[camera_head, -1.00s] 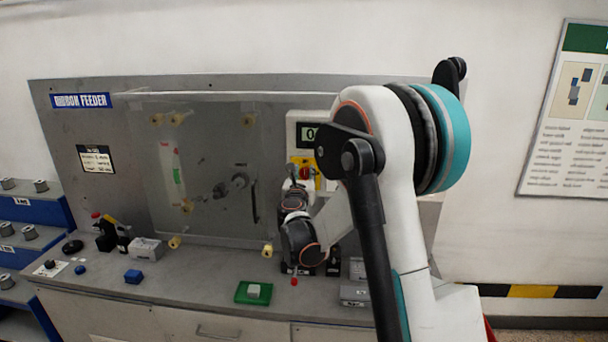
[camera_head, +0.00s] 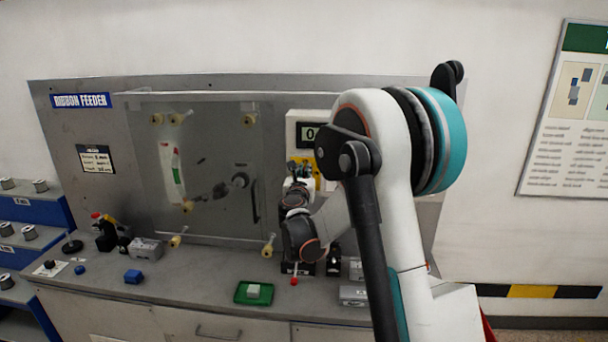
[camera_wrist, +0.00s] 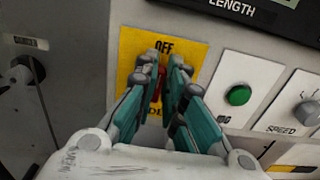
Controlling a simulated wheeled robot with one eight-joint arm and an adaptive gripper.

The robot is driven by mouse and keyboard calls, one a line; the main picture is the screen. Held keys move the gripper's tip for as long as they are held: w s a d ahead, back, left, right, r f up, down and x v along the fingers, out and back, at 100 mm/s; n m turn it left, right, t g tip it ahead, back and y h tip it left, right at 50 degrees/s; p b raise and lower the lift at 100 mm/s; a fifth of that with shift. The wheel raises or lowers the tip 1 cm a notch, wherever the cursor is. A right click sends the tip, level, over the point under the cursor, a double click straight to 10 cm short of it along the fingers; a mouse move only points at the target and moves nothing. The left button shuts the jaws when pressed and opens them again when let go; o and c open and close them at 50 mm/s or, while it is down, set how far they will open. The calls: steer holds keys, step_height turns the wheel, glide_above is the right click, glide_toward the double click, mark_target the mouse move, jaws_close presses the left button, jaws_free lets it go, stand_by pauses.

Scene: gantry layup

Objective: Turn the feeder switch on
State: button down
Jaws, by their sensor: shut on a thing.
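The feeder switch is a red knob (camera_wrist: 159,84) on a yellow plate (camera_wrist: 130,62) with "OFF" printed above it. My gripper (camera_wrist: 163,66) is shut on the red knob, one teal finger on each side of it. The fingers hide most of the knob, so its exact angle is hard to tell. In the head view my gripper (camera_head: 299,168) is at the control box (camera_head: 293,131) and covers the knob. The display (camera_head: 311,134) on the box reads 0.
A green button (camera_wrist: 239,95) and a grey speed knob (camera_wrist: 307,112) sit right of the switch. The ribbon feeder's clear cover (camera_head: 220,135) stands left of the box. A green tray (camera_head: 243,297) and small blocks lie on the bench (camera_head: 205,278).

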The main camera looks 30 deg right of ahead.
steer(key=m+b, duration=0.2)
steer(key=m, duration=0.4)
steer(key=d+f+m+b, duration=0.1)
steer(key=m+b, duration=0.1)
steer(key=m, duration=0.3)
steer(key=s+f+m+b, duration=0.1)
steer(key=m+b, duration=0.1)
steer(key=m, duration=0.4)
steer(key=shift+d+m, duration=0.25)
steer(key=shift+m, duration=0.05)
stand_by(0.5)
steer(key=c, duration=1.7)
jaws_free()
steer(key=v, duration=1.2)
